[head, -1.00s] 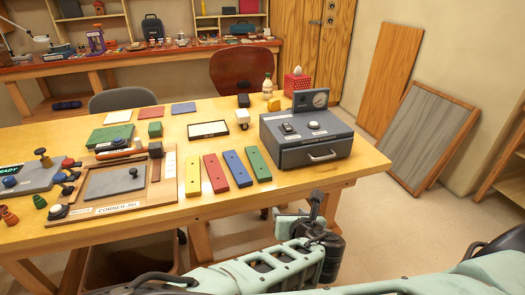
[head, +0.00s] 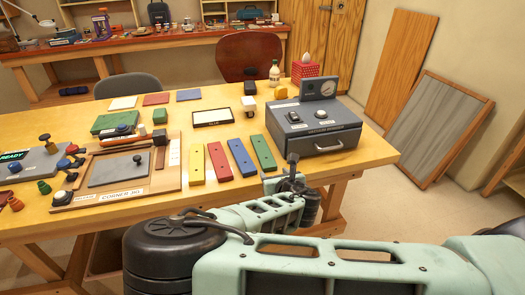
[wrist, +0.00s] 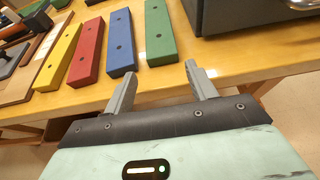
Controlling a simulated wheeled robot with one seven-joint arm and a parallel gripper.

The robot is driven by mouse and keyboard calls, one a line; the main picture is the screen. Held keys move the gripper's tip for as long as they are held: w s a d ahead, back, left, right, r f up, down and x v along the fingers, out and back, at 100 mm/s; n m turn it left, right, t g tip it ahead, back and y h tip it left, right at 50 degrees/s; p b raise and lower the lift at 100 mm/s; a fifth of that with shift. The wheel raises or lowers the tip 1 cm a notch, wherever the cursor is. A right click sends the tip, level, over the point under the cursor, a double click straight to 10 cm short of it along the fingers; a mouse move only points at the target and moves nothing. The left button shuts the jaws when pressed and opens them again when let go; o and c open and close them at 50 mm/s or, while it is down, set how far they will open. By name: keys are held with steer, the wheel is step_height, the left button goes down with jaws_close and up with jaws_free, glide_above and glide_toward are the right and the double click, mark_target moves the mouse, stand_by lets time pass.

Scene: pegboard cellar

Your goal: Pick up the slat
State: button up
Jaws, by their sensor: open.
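Several coloured slats lie side by side on the wooden table, each with small holes. They are a yellow slat (head: 197,164), a red slat (head: 219,162), a blue slat (head: 240,157) and a green slat (head: 263,153). In the wrist view the yellow (wrist: 58,55), red (wrist: 88,53), blue (wrist: 121,45) and green (wrist: 159,33) slats lie beyond my fingers. My gripper (wrist: 160,84) is open and empty, at the table's front edge, short of the blue and green slats. In the head view my gripper (head: 292,175) is partly hidden by its own wrist.
A grey machine with a dial (head: 316,128) stands right of the green slat. A wooden corner jig (head: 100,182) lies left of the yellow slat. A framed white panel (head: 212,117) lies behind the slats. The table's front edge (head: 215,196) is close to my arm.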

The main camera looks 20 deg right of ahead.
mark_target(270, 168)
steer(key=shift+d+p+x, duration=0.2)
steer(key=shift+p+x, duration=0.75)
steer(key=shift+x, duration=1.8)
steer(key=c, duration=0.8)
